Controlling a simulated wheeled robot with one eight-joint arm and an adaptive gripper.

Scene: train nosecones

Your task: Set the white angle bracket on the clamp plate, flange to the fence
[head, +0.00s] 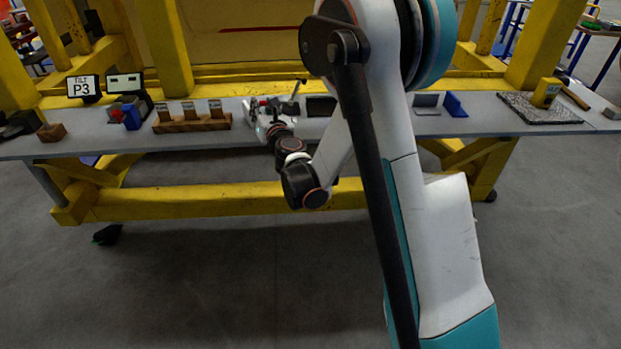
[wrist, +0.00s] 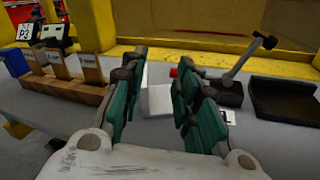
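A white angle-shaped piece, which looks like the white angle bracket (wrist: 160,98), shows between my fingertips in the wrist view, with an upright part at its left. My gripper (wrist: 160,88) has its two teal fingers apart, one on each side of it; no contact is clear. In the head view my gripper (head: 268,112) is low over the table's middle, and the bracket cannot be made out there. A dark toggle clamp (wrist: 229,92) with a raised handle stands just right of the fingers. The clamp plate and fence are not clearly distinguishable; the right finger hides part of this area.
A black angle piece (wrist: 288,103) lies right of the clamp. A wooden block with cards (wrist: 62,84) stands left. Farther right on the grey table (head: 365,127) are a grey angle piece (head: 427,102), a blue one (head: 455,105) and a speckled mat (head: 540,112). Yellow posts rise behind.

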